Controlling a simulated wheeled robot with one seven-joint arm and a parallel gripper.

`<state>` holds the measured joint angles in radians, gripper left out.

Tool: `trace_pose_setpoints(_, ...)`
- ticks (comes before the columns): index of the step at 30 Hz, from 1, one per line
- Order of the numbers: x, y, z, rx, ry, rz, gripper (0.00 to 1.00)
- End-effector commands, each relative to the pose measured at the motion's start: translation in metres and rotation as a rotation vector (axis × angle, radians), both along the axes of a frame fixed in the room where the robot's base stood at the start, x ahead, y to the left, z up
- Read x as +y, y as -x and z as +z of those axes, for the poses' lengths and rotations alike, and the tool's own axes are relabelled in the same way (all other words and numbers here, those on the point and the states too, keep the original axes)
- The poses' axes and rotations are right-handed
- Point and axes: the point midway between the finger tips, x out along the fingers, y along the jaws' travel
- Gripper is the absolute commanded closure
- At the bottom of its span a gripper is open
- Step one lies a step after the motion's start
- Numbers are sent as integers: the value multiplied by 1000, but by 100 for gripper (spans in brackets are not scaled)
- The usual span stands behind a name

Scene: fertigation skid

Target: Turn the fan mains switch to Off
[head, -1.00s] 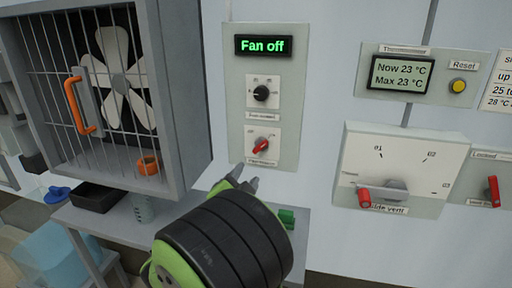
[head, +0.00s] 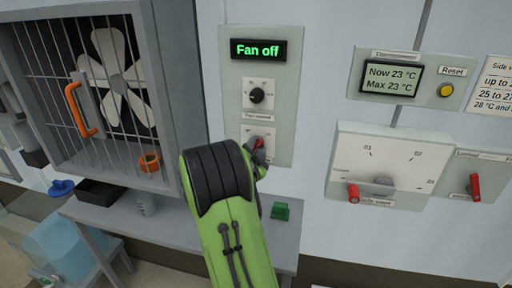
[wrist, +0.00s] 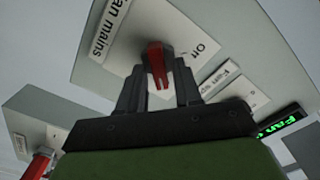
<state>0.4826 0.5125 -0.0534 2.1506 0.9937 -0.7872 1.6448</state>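The fan mains switch is a red knob (head: 259,143) on a white plate low on the grey fan panel, partly hidden by my gripper in the head view. In the wrist view the red knob (wrist: 158,66) sits between the two dark fingers of my gripper (wrist: 160,82), with "Off" printed to its right and "Fan mains" to its left. The fingers stand apart on either side of the knob, and narrow gaps seem to show; contact is not clear. The display (head: 258,50) above reads "Fan off".
A black rotary selector (head: 257,96) sits just above the switch. The caged fan (head: 118,80) with an orange handle stands left. A vent dial (head: 380,165) with a red handle and a thermometer unit (head: 405,78) are right. A shelf (head: 180,215) runs below.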

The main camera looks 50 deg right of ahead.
Motion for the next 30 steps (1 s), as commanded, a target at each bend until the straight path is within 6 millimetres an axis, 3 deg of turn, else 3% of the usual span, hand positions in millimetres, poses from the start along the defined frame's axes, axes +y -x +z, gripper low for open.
trace_pose_setpoints(1,0,0,0,0,0,0,74)
trace_pose_setpoints(6,0,0,0,0,0,0,100)
trace_pose_setpoints(20,1,0,-1,57,25,0,100)
trace_pose_setpoints(30,2,-2,-1,288,127,1,100)
